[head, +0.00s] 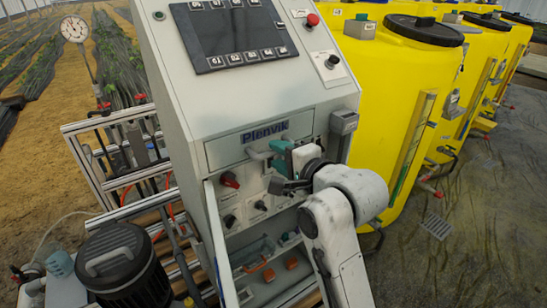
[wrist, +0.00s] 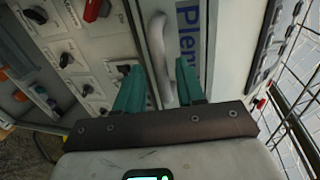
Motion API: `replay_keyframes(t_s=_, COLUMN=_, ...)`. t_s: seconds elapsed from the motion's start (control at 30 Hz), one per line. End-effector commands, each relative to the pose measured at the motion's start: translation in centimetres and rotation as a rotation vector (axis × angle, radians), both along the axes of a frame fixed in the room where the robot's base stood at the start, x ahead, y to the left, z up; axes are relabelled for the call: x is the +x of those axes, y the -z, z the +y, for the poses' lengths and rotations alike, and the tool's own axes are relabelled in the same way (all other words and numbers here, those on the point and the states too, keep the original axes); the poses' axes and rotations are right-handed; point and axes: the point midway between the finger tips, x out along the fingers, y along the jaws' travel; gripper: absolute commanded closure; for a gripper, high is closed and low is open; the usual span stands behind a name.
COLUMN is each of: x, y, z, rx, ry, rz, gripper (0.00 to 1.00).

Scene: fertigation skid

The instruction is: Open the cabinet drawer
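The grey control cabinet (head: 180,100) stands in the middle of the head view. Its drawer front (head: 225,150), marked "Plenvik", looks flush with the cabinet and sits below the sloped screen panel. The drawer's pale bar handle (head: 258,153) is partly hidden by my gripper in the head view. In the wrist view the curved handle (wrist: 160,48) rises between the two green fingers. My gripper (wrist: 160,80) is open, its fingers on either side of the handle's near end. I cannot tell whether either finger touches it. In the head view my gripper (head: 275,153) is at the drawer front.
Below the drawer is a panel of knobs and a red switch (head: 229,180), then an open compartment with small parts. A narrow door edge (head: 222,245) stands out at its left. Yellow tanks (head: 395,90) stand close on the right. A black-lidded canister (head: 122,265) is front left.

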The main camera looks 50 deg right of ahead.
Motion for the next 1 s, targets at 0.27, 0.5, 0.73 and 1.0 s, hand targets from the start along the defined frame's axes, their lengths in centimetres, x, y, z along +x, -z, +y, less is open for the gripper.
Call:
replay_keyframes(t_s=0.27, x=2.5, y=0.5, z=-0.7, rx=0.0, ry=0.0, rz=0.0, gripper=0.61)
replay_keyframes(t_s=0.5, x=2.7, y=0.5, z=-0.8, rx=0.0, ry=0.0, rz=-0.001, gripper=0.61)
replay_keyframes(t_s=0.73, x=2.7, y=0.5, z=-0.8, rx=0.0, ry=0.0, rz=-0.001, gripper=0.76)
replay_keyframes(t_s=1.0, x=2.7, y=0.6, z=-0.8, rx=0.0, ry=0.0, rz=0.0, gripper=1.0)
